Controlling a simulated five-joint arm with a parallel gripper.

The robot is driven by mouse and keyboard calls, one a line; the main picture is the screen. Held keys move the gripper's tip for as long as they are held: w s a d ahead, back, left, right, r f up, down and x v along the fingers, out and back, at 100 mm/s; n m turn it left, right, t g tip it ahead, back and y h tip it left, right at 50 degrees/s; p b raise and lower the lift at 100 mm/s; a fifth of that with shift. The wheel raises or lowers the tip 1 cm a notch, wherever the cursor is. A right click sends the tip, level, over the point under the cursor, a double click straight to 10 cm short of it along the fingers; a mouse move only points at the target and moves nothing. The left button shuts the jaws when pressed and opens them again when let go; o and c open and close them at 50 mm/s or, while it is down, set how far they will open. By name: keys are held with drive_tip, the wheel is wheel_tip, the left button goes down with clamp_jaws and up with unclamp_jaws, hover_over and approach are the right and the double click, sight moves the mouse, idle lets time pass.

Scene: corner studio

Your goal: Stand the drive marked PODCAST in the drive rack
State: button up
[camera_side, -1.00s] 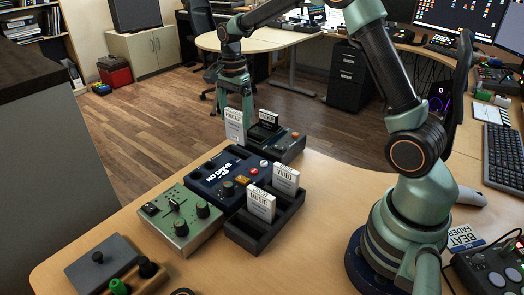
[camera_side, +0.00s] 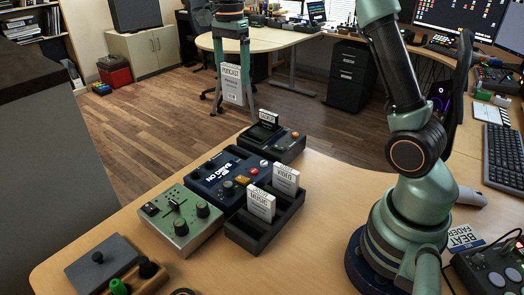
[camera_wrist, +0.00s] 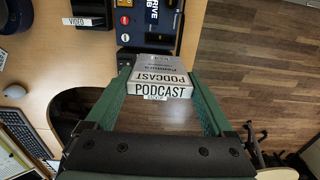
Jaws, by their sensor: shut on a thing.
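The white drive marked PODCAST (camera_side: 232,86) is upright between the fingers of my gripper (camera_side: 235,98), held in the air above and behind the devices. Its PODCAST label also faces the wrist view (camera_wrist: 160,91), where green fingers press its two sides. The dark drive rack (camera_side: 280,227) stands on the table, well in front of and below my gripper. A white drive marked MUSIC (camera_side: 261,204) stands in its near part. A white drive marked VIDEO (camera_side: 286,177) stands in its far part. Open space shows between these two drives.
The table front right of the rack is clear.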

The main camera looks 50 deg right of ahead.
drive_tip(key=shift+r, duration=0.15)
wheel_tip(320, 180, up, 5)
drive_tip(key=shift+f, duration=0.2)
drive_tip(key=s+a+r, duration=0.2)
drive_tip(key=s+a, duration=0.2)
drive_tip(key=a, duration=0.4)
hover_over(246, 210)
drive_tip(key=s+a, duration=0.3)
wheel_tip(246, 210, down, 20)
drive_tip(key=shift+a+f, duration=0.2)
drive_tip(key=shift+f, duration=2.55)
drive_tip(key=shift+f, duration=0.7)
